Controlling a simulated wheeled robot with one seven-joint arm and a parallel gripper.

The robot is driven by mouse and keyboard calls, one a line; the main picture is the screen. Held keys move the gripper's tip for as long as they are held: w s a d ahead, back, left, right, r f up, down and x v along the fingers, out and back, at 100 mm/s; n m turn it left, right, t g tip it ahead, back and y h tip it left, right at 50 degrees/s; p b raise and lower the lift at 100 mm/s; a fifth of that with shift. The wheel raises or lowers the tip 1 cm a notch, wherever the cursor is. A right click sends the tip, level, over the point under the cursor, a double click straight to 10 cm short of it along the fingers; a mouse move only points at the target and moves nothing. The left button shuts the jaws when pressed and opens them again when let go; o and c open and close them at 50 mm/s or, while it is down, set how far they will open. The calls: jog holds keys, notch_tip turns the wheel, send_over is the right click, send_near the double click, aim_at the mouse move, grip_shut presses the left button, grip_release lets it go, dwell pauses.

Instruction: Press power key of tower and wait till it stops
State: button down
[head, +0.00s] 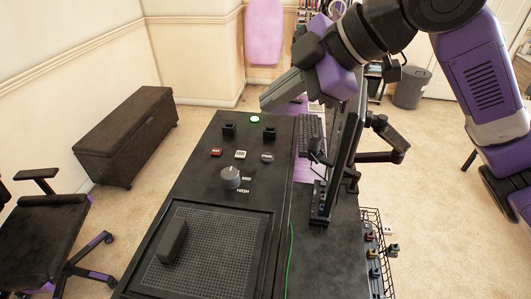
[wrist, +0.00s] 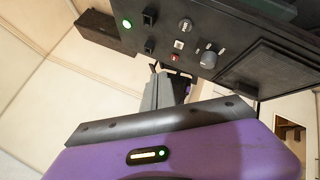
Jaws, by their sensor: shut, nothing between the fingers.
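The black tower (head: 195,190) has a control panel on its top face, and the panel also shows in the wrist view (wrist: 235,40). A round green-lit button (head: 255,119) is at the panel's far end; it glows in the wrist view (wrist: 127,23) too. A red button (head: 216,152), a white button (head: 240,155) and a round grey button (head: 267,157) sit nearer. I cannot read which is the power key. My gripper (head: 265,104) is shut and empty, appearing just beyond the green button in the head view. Its fingers (wrist: 158,70) look apart from the panel in the wrist view.
A grey dial (head: 231,178) and two black switches (head: 229,130) rise from the panel. A monitor (head: 345,145) on an arm stands to the right, beside a keyboard (head: 311,132). A dark bench (head: 125,135) and an office chair (head: 42,225) are left. Carpet between is clear.

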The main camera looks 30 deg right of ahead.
aim_at(272, 158)
dwell(0.3)
notch_tip(272, 158, down, 9)
jog(key=b, duration=0.7)
jog(key=shift+r, duration=0.15)
dwell(1.8)
jog(key=shift+f+b, duration=0.3)
jog(key=shift+f, duration=0.1)
jog(key=shift+f+b, duration=0.3)
jog(key=shift+f, duration=0.1)
dwell(0.5)
jog(key=shift+r, duration=0.1)
jog(key=shift+r+p, duration=0.7)
jog(key=shift+p, duration=0.05)
jog(key=shift+r+p, duration=2)
jog(key=shift+r, duration=0.5)
